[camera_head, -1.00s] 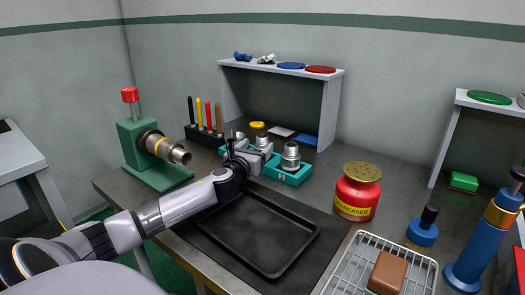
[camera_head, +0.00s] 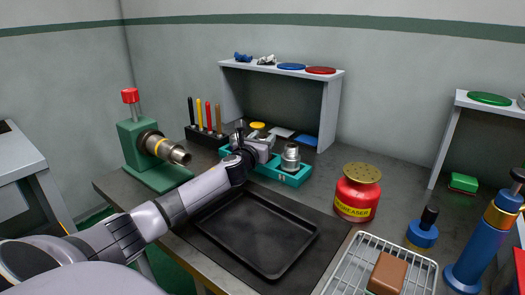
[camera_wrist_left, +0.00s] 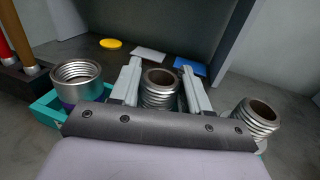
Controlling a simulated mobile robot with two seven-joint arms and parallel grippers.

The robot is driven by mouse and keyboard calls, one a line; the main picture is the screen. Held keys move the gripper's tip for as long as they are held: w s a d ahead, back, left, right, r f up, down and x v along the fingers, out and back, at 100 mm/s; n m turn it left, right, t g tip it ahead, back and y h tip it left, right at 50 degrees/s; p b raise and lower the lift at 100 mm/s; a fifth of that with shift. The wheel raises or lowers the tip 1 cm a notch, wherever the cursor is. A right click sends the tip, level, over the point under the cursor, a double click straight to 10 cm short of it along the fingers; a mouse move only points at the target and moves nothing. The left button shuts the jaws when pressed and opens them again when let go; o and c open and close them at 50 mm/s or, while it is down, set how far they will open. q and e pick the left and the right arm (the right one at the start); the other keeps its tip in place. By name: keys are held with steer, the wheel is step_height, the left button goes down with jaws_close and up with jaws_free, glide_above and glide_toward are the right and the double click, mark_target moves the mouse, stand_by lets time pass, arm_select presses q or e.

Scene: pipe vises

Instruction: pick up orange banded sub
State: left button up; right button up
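A teal tray (camera_head: 294,178) on the bench holds several metal threaded subs. My left gripper (camera_head: 256,142) is over the tray, its fingers open on either side of the middle sub (camera_wrist_left: 160,88). A narrow gap shows beside that sub, and its lower part is hidden behind my gripper body. A silver sub (camera_wrist_left: 77,82) with a purple lower part stands to the left in the left wrist view, and another threaded sub (camera_wrist_left: 257,118) to the right, also in the head view (camera_head: 290,157). No orange band shows on these subs. My right gripper is not in view.
A black tray (camera_head: 258,235) lies in front. A red degreaser can (camera_head: 357,193), wire rack (camera_head: 345,270) and blue cylinder (camera_head: 480,250) stand right. A shelf (camera_head: 332,105) rises behind.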

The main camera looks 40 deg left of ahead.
arm_select(q)
steer(key=shift+c, duration=0.6)
steer(key=shift+r, duration=0.15)
